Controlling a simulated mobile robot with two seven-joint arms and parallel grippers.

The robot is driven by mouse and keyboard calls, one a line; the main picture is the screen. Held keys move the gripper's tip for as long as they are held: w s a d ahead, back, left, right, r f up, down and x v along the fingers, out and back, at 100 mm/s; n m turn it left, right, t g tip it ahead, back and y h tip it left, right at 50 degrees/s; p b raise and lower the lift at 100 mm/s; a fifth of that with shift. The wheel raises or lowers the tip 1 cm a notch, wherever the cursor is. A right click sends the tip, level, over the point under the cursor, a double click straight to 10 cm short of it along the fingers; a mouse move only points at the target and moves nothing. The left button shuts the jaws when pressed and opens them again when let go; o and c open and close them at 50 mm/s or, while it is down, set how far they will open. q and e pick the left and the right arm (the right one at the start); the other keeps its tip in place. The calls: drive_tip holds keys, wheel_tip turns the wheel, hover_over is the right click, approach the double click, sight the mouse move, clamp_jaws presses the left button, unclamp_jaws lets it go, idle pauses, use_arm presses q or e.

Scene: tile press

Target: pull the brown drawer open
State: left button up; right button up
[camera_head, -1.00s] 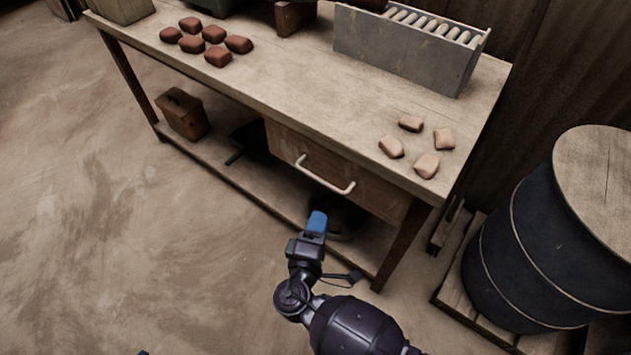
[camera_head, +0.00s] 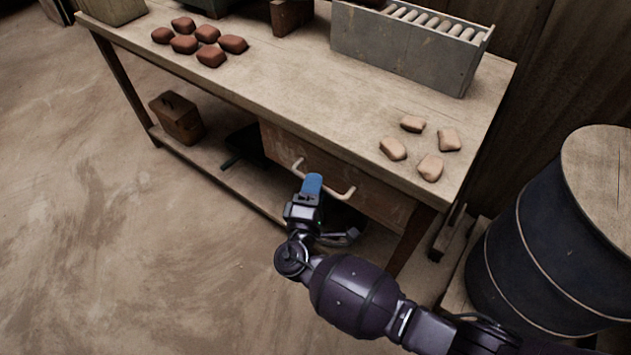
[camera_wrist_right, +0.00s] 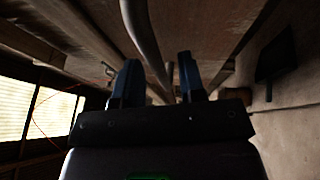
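The brown drawer (camera_head: 372,196) sits under the table top at its right end, its front roughly flush with the table. Its pale curved handle (camera_head: 338,193) runs along the front and is partly hidden by my right gripper (camera_head: 312,182). In the right wrist view the blue fingers of my right gripper (camera_wrist_right: 158,75) stand apart with nothing held between them. The handle (camera_wrist_right: 142,35) shows there as a grey bar just beyond the fingertips, nearer the left finger. I cannot tell whether a finger touches it. My left gripper is not in view.
The wooden table (camera_head: 290,85) carries red-brown blocks (camera_head: 207,33), pale blocks (camera_head: 430,167) and a grey rack (camera_head: 402,52). A wooden box (camera_head: 178,118) stands on the lower shelf. A dark barrel (camera_head: 535,245) stands at the right. The floor in front is clear.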

drive_tip(key=shift+w+d+r, duration=0.1)
drive_tip(key=shift+w+d, duration=0.05)
drive_tip(key=shift+w, duration=0.45)
drive_tip(key=shift+c, duration=0.5)
clamp_jaws()
